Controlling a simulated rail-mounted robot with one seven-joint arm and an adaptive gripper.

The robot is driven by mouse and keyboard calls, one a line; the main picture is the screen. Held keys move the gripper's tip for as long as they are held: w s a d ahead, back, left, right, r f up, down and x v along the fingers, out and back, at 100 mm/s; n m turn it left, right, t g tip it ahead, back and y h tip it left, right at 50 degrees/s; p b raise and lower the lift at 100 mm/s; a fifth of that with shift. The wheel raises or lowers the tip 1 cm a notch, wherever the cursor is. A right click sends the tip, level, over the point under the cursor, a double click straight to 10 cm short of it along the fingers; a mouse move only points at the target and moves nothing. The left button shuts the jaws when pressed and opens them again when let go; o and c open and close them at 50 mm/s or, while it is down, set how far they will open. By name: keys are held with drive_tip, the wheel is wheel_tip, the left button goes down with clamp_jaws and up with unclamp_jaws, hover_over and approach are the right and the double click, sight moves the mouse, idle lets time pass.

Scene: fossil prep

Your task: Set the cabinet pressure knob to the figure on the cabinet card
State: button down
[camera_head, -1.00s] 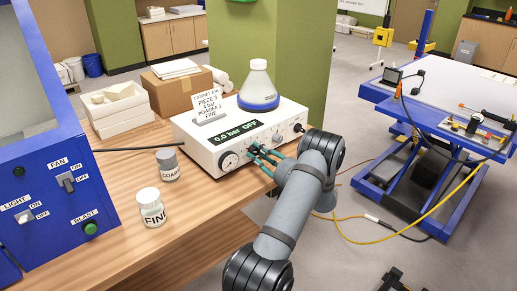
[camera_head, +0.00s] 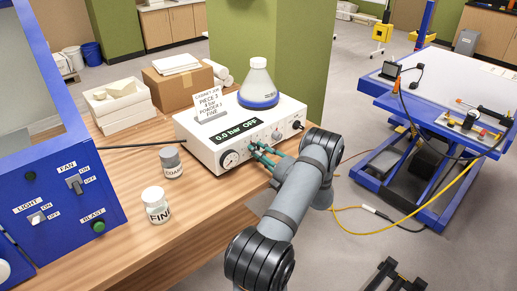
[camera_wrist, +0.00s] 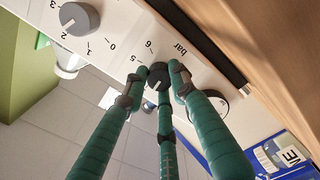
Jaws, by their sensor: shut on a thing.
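The white cabinet controller box (camera_head: 205,149) stands on the wooden bench, its display (camera_head: 236,134) reading 0.0 bar OFF. A small card (camera_head: 210,104) on top seems to read piece 3, 4 bar, powder 3 fine. In the wrist view my gripper (camera_wrist: 160,76) has its green fingers closed around a dark knob (camera_wrist: 158,74) marked "bar". The figures 5 and 6 show beside that knob; its other figures are hidden by the fingers. A grey knob (camera_wrist: 78,18) with 0 to 3 is at upper left, clear of the fingers. In the head view my gripper (camera_head: 257,153) covers the knob.
A blue cabinet (camera_head: 70,170) with FAN and LIGHT switches is at far left.

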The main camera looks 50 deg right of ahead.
drive_tip(key=m+p, duration=0.1)
drive_tip(key=m, duration=0.3)
drive_tip(key=shift+a+f+m, duration=0.1)
drive_tip(key=shift+a+m, duration=0.05)
drive_tip(key=shift+m, duration=0.15)
drive_tip(key=m+p, duration=0.1)
drive_tip(key=m, duration=0.3)
drive_tip(key=shift+m, duration=0.3)
drive_tip(key=shift+w, duration=0.1)
drive_tip(key=c, duration=1.4)
unclamp_jaws()
drive_tip(key=v, duration=1.2)
